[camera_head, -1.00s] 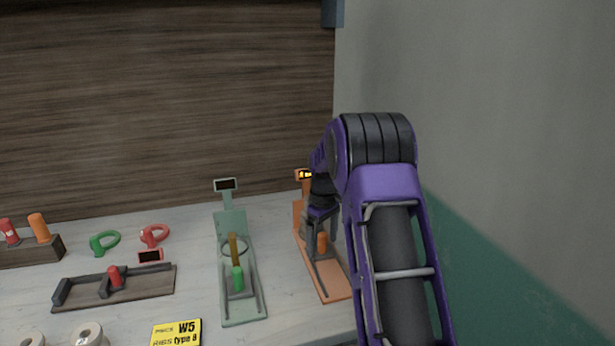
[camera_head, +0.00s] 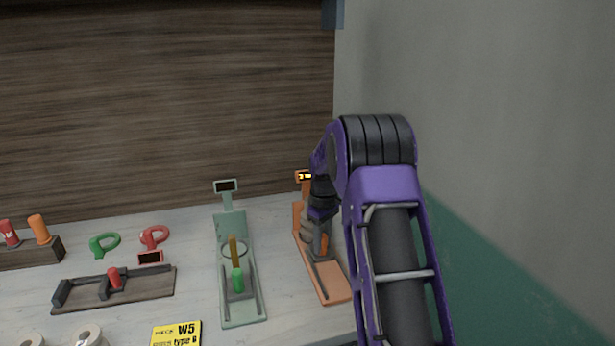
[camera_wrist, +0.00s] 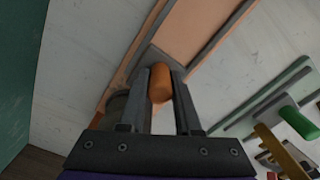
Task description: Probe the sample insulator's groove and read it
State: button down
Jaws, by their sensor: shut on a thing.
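My gripper (camera_head: 318,243) is over the orange stand (camera_head: 335,288) on the right of the table. In the wrist view, its two fingers stand either side of an orange handle (camera_wrist: 160,84) and are shut on it. The handle's orange also shows beside the fingers in the head view (camera_head: 324,243). A beige, rounded piece (camera_head: 306,226), perhaps the sample insulator, is on this stand just behind my gripper and partly hidden. The lit display (camera_head: 305,176) at the stand's back is too small to read. Contact between probe and groove is hidden.
A green stand (camera_head: 243,310) with a green handle (camera_head: 238,281) and dark display is to the left. A dark fixture (camera_head: 140,287) with a red handle, green and red rings, and a yellow card (camera_head: 175,333) lie further left. A wall is close on the right.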

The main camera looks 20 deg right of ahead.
aim_at(331, 275)
jog(key=shift+s+b, duration=0.75)
jog(key=shift+s, duration=2.85)
grip_release()
jog(key=shift+r, duration=0.1)
notch_tip(331, 275, up, 7)
jog(key=p, duration=0.5)
